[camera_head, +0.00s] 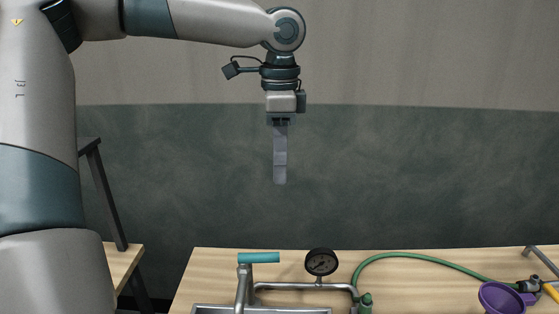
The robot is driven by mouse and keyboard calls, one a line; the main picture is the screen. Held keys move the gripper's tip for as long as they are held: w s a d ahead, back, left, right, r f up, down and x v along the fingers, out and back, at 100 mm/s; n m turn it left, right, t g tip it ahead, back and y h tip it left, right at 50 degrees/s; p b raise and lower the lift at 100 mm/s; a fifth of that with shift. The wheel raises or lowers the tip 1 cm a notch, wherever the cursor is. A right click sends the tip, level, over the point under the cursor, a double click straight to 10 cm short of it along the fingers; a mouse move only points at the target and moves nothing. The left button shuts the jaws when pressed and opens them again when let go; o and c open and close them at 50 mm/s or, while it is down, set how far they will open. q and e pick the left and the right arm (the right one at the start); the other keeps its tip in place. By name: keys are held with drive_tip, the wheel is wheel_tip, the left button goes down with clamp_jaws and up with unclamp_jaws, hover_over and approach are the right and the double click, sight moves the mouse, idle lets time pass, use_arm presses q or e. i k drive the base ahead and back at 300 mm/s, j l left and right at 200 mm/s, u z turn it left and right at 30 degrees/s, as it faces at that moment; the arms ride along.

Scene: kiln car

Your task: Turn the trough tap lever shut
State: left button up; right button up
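The tap lever (260,257) is a teal bar on top of a grey metal tap (243,284). It lies level and points to the right in the picture. The trough (215,309) is below the tap, with only its rim showing at the bottom edge. My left gripper (280,180) hangs straight down in front of the wall, well above the lever and apart from it. Its fingers are seen edge-on and overlap, so I cannot tell whether they are open or shut. My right gripper is out of view.
A round dark gauge (320,262) stands on a pipe just right of the lever. A green hose (410,255) curves across the wooden bench (215,262) to the right. A purple funnel-like cup (500,298) is at the far right. The air around my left gripper is clear.

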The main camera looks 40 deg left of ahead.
sight(243, 260)
drive_tip(key=k+l, duration=0.8)
drive_tip(key=l, duration=0.15)
